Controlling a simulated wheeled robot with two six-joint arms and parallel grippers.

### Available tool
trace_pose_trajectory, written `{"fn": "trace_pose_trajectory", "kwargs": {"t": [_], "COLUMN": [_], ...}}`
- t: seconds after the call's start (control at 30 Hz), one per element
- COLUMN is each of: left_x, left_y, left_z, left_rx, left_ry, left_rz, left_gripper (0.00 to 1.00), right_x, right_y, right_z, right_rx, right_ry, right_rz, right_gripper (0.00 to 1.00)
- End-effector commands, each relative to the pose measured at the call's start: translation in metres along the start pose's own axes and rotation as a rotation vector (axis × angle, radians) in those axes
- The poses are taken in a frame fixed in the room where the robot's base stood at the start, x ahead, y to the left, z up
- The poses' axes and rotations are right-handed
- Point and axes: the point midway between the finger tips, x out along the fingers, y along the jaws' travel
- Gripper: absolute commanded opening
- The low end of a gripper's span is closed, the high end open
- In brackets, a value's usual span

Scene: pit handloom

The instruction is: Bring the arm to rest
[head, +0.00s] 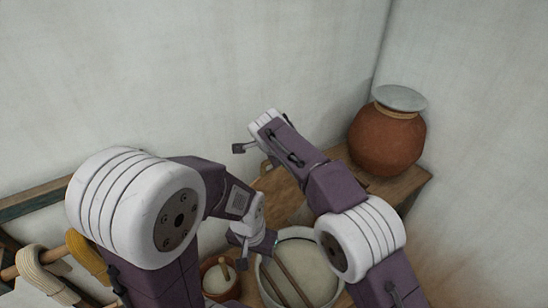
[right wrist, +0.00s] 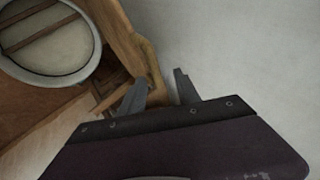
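My left arm comes in from the left, and its gripper (head: 250,243) points down over the front of the shelf, just left of the white-rimmed bowl. Its two dark fingers look apart, with nothing seen between them. My right arm rises from the lower right and reaches toward the wall, with its gripper (head: 252,157) above the back of the shelf. In the right wrist view the two grey fingers (right wrist: 160,90) stand apart with nothing between them, near the edge of a wooden piece.
A round bowl (head: 312,236) with two sticks across it stands below the arms; it also shows in the right wrist view (right wrist: 88,68). A small brown pot (head: 206,265) is left of it. A lidded clay pot (head: 388,148) stands on the wooden shelf (head: 412,180). Yarn hanks (head: 42,262) hang lower left.

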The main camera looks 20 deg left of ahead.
Motion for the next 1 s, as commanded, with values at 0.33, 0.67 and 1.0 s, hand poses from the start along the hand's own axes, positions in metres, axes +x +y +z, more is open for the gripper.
{"fn": "trace_pose_trajectory", "kwargs": {"t": [0.33, 0.67, 1.0], "left_x": [0.004, 0.006, 0.026], "left_y": [0.0, 0.0, -0.001], "left_z": [0.0, 0.001, 0.003], "left_rx": [0.0, 0.0, 0.0], "left_ry": [0.0, 0.0, 0.0], "left_rz": [0.0, 0.0, 0.0], "left_gripper": [0.36, 0.36, 0.36], "right_x": [-0.014, -0.009, -0.034], "right_y": [0.0, 0.003, 0.125], "right_z": [0.0, -0.014, -0.213], "right_rx": [0.0, 0.019, 0.312], "right_ry": [0.0, 0.014, 0.171], "right_rz": [0.0, 0.006, 0.157], "right_gripper": [0.39, 0.39, 0.39]}}
